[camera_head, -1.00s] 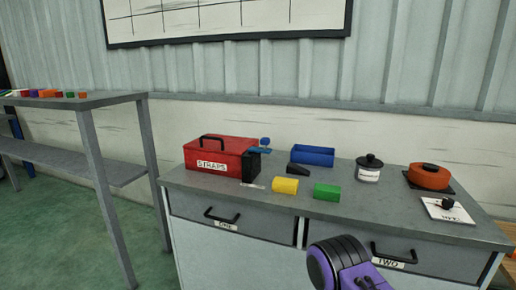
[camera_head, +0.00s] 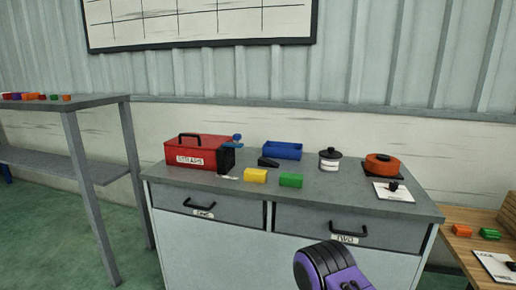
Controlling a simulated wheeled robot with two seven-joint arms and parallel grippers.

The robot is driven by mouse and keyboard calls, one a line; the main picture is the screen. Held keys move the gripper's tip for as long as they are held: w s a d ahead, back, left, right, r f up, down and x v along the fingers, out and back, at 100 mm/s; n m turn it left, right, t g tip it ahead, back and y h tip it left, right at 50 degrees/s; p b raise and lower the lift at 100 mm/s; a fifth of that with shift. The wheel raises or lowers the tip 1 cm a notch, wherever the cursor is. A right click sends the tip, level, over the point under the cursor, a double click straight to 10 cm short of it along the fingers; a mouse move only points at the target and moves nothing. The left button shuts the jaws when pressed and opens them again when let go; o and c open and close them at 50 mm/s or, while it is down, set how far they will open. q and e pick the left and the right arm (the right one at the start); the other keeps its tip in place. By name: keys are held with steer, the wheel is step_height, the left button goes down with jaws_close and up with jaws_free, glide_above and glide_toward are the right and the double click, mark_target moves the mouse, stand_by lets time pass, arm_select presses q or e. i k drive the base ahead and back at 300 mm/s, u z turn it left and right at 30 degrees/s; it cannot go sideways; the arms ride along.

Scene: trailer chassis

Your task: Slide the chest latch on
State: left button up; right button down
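A red chest (camera_head: 197,152) with a black handle and a white label sits at the left end of the grey cabinet top. Its right end is dark, with a blue piece (camera_head: 234,141) at the upper right corner; I cannot tell whether this is the latch. A purple and black part of one of my arms shows at the bottom, right of centre. No gripper fingers show in this view.
The cabinet top (camera_head: 337,193) also holds a blue bin (camera_head: 282,150), a yellow block (camera_head: 255,175), a green block (camera_head: 291,180), a black-lidded jar (camera_head: 330,159) and an orange pot (camera_head: 384,164). A grey shelf table (camera_head: 98,101) stands left; a wooden table (camera_head: 458,216) stands right.

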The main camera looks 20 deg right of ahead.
mark_target(237, 138)
steer(key=k, duration=0.85)
steer(key=z, duration=0.75)
steer(key=i, duration=1.45)
steer(key=u, duration=0.65)
steer(key=i, duration=0.55)
steer(key=u, duration=0.45)
